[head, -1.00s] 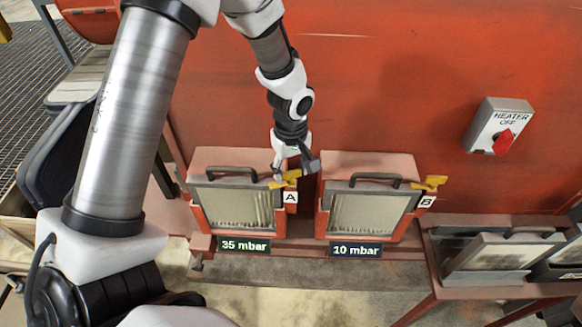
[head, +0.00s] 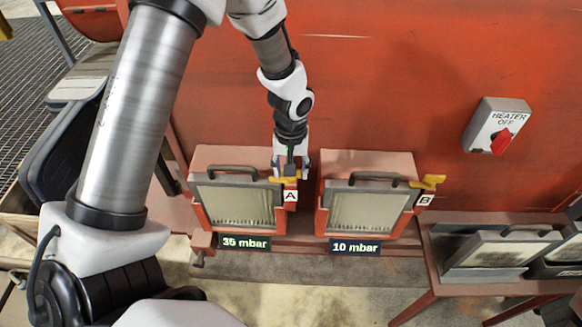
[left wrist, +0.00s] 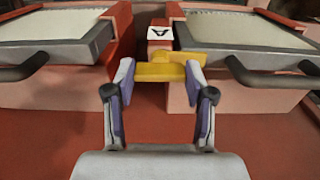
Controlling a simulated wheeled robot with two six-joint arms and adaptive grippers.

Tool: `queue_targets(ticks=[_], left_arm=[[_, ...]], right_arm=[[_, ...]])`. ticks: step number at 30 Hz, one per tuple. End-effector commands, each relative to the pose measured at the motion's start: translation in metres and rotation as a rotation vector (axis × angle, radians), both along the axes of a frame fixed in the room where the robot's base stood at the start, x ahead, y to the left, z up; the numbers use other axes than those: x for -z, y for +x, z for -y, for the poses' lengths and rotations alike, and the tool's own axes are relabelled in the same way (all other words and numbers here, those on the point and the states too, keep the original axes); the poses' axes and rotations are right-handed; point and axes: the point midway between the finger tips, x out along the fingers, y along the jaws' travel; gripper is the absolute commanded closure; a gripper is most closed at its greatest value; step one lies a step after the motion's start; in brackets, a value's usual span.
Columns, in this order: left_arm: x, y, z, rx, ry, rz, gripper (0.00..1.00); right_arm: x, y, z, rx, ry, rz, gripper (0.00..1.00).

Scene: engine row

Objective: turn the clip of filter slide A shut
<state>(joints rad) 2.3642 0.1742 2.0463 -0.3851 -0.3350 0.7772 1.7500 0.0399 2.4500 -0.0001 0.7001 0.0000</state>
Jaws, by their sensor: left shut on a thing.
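Filter slide A (head: 235,208) is a grey-framed panel with a dark handle, seated in the left red housing above the 35 mbar display. Its yellow clip (head: 284,180) is at the slide's upper right corner, just above the white A label (head: 291,196). My left gripper (head: 290,170) points down at the clip. In the left wrist view the fingers (left wrist: 160,73) stand on both sides of the yellow clip (left wrist: 165,68) and grip its bar, which lies across between them. The clip partly overlaps the frame edge there. My right gripper is not in view.
Filter slide B (head: 367,212), with its own yellow clip (head: 432,182), stands close on the right, above a 10 mbar display (head: 355,247). A heater switch box (head: 497,127) is on the red wall. Spare filter panels (head: 500,250) lie on a rack at the lower right.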

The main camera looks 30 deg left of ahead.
Motion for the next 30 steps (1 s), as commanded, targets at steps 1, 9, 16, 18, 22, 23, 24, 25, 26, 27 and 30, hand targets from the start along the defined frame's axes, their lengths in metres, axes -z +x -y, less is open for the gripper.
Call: queue_targets(ticks=[1,9,16,18,22,23,24,25,26,27,30], left_arm=[[0.000,0.001,0.000,0.003,0.001,0.001,0.81],[-0.001,0.001,0.000,0.002,0.001,0.003,0.28],[-0.001,0.001,0.000,0.000,0.000,0.002,0.21],[-0.001,0.001,0.000,0.000,0.000,0.002,0.21],[-0.007,0.001,0.000,0.000,0.001,0.003,0.21],[-0.011,0.001,0.000,0.000,0.001,0.004,0.21],[-0.018,0.002,0.000,-0.001,0.001,0.006,0.21],[-0.024,0.002,0.000,-0.001,0.001,0.005,0.21],[-0.031,0.002,0.000,-0.001,0.000,0.008,0.21],[-0.041,0.002,0.000,0.000,0.001,0.008,0.21],[-0.068,0.002,0.000,0.000,0.001,0.009,0.21]], right_arm=[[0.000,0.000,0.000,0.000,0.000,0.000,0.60],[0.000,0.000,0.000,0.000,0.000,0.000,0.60],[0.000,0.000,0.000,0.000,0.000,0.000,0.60],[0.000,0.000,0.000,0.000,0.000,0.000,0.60],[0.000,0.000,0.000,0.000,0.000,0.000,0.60],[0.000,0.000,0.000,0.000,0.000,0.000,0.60],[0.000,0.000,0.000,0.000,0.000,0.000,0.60],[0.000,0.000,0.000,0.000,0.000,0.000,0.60],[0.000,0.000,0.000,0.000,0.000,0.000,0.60],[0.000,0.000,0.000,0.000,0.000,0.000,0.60],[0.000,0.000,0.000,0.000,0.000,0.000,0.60]])
